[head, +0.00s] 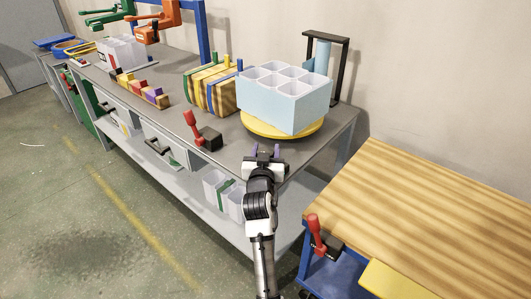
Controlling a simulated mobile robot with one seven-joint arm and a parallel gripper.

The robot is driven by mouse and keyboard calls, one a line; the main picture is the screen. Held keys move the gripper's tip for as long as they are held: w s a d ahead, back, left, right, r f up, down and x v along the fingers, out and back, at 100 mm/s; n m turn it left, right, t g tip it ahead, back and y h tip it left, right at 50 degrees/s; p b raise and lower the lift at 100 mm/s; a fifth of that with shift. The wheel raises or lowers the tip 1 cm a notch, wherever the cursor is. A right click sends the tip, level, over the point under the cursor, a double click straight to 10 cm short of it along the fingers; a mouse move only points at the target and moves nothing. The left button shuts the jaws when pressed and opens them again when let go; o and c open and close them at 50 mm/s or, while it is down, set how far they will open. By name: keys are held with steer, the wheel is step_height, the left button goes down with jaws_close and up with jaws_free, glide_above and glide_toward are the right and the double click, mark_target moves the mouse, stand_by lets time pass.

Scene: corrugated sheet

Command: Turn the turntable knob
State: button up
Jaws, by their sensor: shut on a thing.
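The turntable is a yellow round disc (300,133) on the grey bench. A light blue box (285,108) with several white compartments stands on it. My gripper (265,151) is at the bench's front edge, just in front of the disc's near left side. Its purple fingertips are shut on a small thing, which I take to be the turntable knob. The knob is too small and too hidden by the gripper to make out clearly.
A red-handled clamp (191,122) stands on the bench to the left of my gripper. Wooden boards with coloured clamps (210,88) are behind it. A black frame (342,70) stands behind the box. A wooden-topped table (430,205) with another red handle (314,225) is at the right.

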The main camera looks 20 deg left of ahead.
steer(key=m+h+b, duration=0.2)
steer(key=h+b, duration=0.1)
steer(key=m+h+b, duration=0.1)
steer(key=h+b, duration=0.1)
steer(key=shift+d+f+t, duration=0.15)
steer(key=shift+f+t, duration=0.15)
steer(key=shift+f, duration=0.05)
steer(key=m+h+b, duration=0.3)
steer(key=h+b, duration=0.1)
steer(key=shift+d+r, duration=0.1)
steer(key=shift+d, duration=0.15)
steer(key=shift+s+d+r+m+g+h+b, duration=0.15)
steer(key=shift+m+g+h+b, duration=0.6)
steer(key=shift+h, duration=0.45)
steer(key=shift+w+d+r+m+g+h+b, duration=0.15)
steer(key=shift+m+g+h+b, duration=0.5)
steer(key=shift+m+h, duration=0.45)
steer(key=shift+s+h, duration=0.1)
steer(key=shift+h, duration=0.2)
steer(key=o, duration=1)
steer(key=b+v, duration=0.1)
steer(key=v, duration=1.2)
steer(key=shift+s+a, duration=0.2)
steer(key=shift+s, duration=0.15)
